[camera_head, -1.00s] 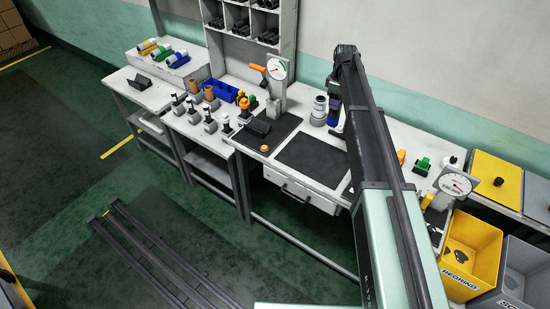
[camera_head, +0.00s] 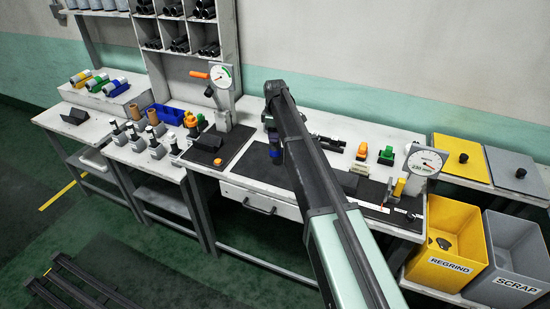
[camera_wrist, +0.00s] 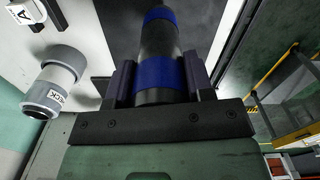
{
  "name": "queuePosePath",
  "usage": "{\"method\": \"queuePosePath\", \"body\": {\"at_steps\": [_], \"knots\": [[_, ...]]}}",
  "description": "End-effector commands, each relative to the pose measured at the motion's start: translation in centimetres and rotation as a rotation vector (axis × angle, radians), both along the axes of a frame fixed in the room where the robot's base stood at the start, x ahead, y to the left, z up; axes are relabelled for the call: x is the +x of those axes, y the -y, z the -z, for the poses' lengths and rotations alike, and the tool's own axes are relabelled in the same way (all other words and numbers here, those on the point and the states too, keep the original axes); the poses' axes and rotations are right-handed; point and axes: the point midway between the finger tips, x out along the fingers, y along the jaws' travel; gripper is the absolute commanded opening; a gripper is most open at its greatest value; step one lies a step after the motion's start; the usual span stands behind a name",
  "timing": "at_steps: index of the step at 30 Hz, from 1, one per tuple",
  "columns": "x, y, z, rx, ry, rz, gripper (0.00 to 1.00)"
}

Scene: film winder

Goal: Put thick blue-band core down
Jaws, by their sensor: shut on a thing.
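My gripper (camera_wrist: 160,77) is shut on the thick blue-band core (camera_wrist: 158,42), a dark cylinder with a wide blue band between the fingers and another blue band farther along. In the head view the core (camera_head: 276,156) hangs below my gripper (camera_head: 271,130), at the dark mat (camera_head: 250,176) in the middle of the bench. I cannot tell whether the core touches the mat. My arm hides part of the mat and the bench behind it.
A grey-and-white labelled cylinder (camera_wrist: 52,90) stands left of the gripper in the wrist view. A dial gauge stand (camera_head: 222,105) is left of the mat, and another dial (camera_head: 427,162) is at the right. Yellow (camera_head: 455,240) and grey (camera_head: 515,262) bins stand at the right.

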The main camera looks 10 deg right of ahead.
Motion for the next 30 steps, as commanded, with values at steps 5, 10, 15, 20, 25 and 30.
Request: {"method": "queuePosePath", "body": {"at_steps": [5,10,15,20,25,30], "knots": [[0.0,0.0,1.0,0.000,0.000,0.000,0.19],[0.0,0.0,4.6,0.000,0.000,0.000,0.19],[0.0,0.0,4.3,0.000,0.000,0.000,0.15],[0.0,0.0,4.5,0.000,0.000,0.000,0.15],[0.0,0.0,4.6,0.000,0.000,0.000,0.61],[0.0,0.0,4.6,0.000,0.000,0.000,0.73]]}}
